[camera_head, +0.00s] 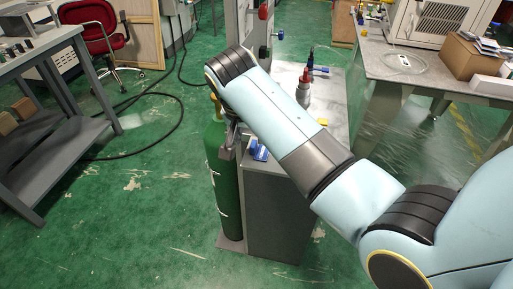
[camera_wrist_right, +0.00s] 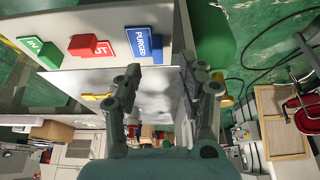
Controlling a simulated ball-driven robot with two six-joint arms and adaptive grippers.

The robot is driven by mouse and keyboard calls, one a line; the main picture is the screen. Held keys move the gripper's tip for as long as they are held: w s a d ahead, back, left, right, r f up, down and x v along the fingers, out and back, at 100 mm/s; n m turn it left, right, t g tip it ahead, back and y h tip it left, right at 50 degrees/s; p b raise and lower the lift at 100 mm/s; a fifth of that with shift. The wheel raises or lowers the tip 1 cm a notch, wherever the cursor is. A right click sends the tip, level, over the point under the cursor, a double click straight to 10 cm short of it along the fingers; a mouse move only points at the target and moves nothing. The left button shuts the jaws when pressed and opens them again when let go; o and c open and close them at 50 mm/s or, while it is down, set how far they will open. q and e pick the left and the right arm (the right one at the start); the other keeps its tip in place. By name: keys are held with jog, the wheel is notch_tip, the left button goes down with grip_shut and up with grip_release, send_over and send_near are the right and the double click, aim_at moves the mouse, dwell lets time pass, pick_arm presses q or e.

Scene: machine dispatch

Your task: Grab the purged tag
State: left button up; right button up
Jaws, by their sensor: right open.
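The purged tag (camera_wrist_right: 142,44), blue with white lettering, is on a pale surface at the top middle of the right wrist view. It lies beyond the fingertips, apart from them. My right gripper (camera_wrist_right: 160,78) is open and empty, with its two fingers spread below the tag. In the head view my right arm hides most of this gripper. A small blue item (camera_head: 260,152) shows on the grey cabinet's near edge there; I cannot read whether it is the purged tag. My left gripper is not in view.
A red tag (camera_wrist_right: 91,46) and a green tag (camera_wrist_right: 39,50) sit beside the purged tag. A green gas cylinder (camera_head: 222,182) stands against the cabinet (camera_head: 286,218). A red-capped bottle (camera_head: 304,88) stands on top. Open floor lies to the left.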

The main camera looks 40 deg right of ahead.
aim_at(253, 144)
jog(key=x, duration=0.5)
jog(key=shift+d+f+p, duration=0.15)
jog(key=shift+d+p, duration=0.2)
jog(key=shift+p, duration=0.05)
jog(key=c, duration=0.8)
